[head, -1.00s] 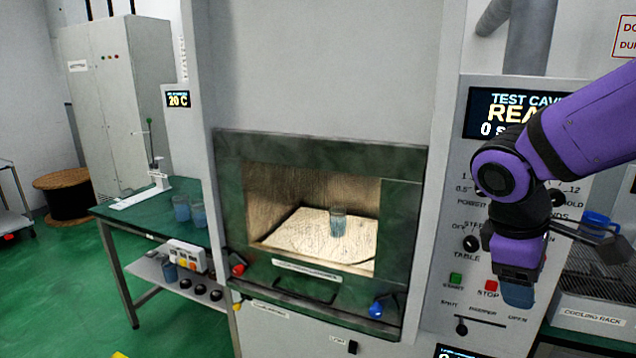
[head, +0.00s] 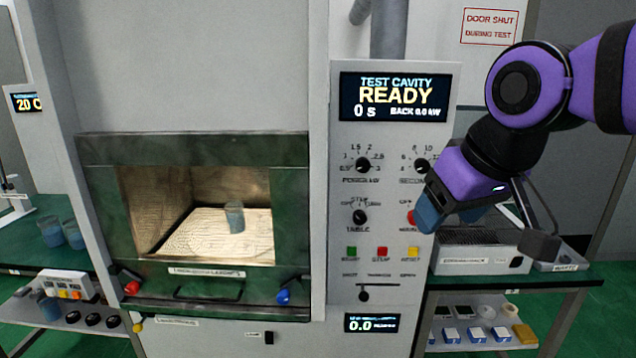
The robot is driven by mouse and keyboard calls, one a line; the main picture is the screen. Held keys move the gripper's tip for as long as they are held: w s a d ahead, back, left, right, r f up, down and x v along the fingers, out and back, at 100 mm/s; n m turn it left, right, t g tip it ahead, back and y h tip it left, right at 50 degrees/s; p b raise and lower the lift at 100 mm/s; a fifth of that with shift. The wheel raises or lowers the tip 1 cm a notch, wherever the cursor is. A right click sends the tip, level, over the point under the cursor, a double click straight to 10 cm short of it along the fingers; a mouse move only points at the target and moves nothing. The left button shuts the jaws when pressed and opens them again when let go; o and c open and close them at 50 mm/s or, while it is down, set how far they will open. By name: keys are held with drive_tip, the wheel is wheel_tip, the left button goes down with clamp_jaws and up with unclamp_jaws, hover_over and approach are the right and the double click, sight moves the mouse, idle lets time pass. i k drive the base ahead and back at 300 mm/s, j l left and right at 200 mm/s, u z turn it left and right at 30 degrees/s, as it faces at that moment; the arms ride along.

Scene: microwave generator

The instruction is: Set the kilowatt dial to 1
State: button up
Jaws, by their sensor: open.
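The kilowatt dial (head: 362,166) is a black round knob at the upper left of the control panel, ringed by marks from 0.5 to 3. Its pointer is too small to read surely. My gripper (head: 430,212) is open and empty, at the panel's right edge, below and right of the kilowatt dial and apart from it. The display (head: 394,97) above reads TEST CAVITY READY, 0 s.
A seconds dial (head: 421,166) is beside the kilowatt dial, close to my gripper. A table dial (head: 359,217), coloured buttons (head: 382,253) and a slider (head: 364,296) sit below. A cooling rack (head: 480,258) stands at right.

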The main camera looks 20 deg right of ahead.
sight(363, 164)
drive_tip(key=l+z, duration=0.15)
drive_tip(key=z, duration=0.25)
drive_tip(key=i+z, duration=0.15)
drive_tip(key=z, duration=0.25)
drive_tip(key=i+l+z, duration=0.1)
drive_tip(key=z, duration=0.3)
